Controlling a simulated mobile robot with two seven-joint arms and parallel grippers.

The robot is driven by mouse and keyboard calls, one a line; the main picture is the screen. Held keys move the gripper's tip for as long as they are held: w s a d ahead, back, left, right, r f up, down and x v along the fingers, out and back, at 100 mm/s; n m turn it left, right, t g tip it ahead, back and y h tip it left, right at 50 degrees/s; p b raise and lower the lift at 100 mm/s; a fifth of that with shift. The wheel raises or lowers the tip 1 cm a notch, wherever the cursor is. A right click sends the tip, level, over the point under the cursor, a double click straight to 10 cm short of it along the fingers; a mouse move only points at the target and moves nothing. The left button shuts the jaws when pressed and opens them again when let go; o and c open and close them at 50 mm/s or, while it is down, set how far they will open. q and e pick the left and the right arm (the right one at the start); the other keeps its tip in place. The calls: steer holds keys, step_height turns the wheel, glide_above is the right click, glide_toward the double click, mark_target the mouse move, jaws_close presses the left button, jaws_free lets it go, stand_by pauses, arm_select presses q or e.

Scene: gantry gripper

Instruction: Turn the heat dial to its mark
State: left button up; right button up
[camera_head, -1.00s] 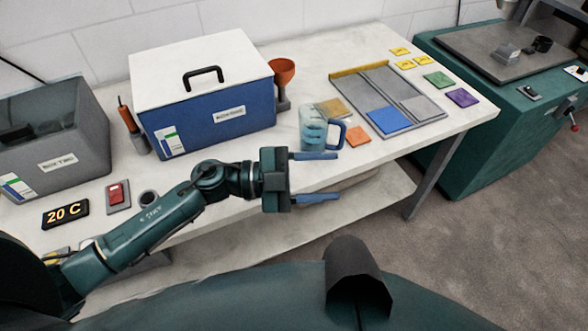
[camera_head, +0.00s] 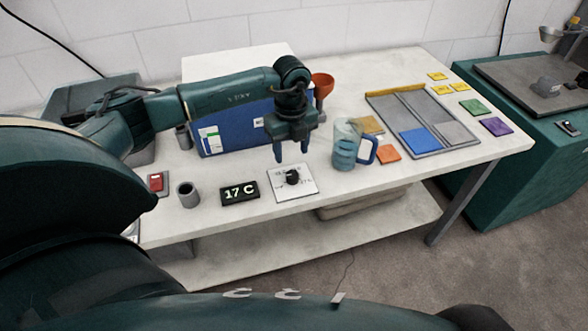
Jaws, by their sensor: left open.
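The heat dial is a black knob (camera_head: 292,177) on a white square plate (camera_head: 306,187) with small dark markings, near the table's front edge. I cannot read which way the knob points or where its mark is. A black display (camera_head: 239,193) just left of the plate reads 17 C. My left gripper (camera_head: 292,154) is open, fingers pointing down, above and slightly behind the knob and apart from it. Nothing is between its fingers. My right gripper is not in view.
A clear mug (camera_head: 344,150) with a blue handle stands right of the dial plate. A grey cup (camera_head: 188,194) and a red switch (camera_head: 156,183) are to the left. A tray (camera_head: 432,134) lies further right.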

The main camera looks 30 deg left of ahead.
mark_target(292, 174)
arm_select(q)
step_height(292, 174, down, 7)
steer(key=shift+f, duration=0.55)
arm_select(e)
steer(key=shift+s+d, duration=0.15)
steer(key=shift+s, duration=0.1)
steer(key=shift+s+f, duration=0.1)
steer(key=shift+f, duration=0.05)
arm_select(q)
steer(key=shift+c, duration=0.7)
steer(key=c, duration=0.8)
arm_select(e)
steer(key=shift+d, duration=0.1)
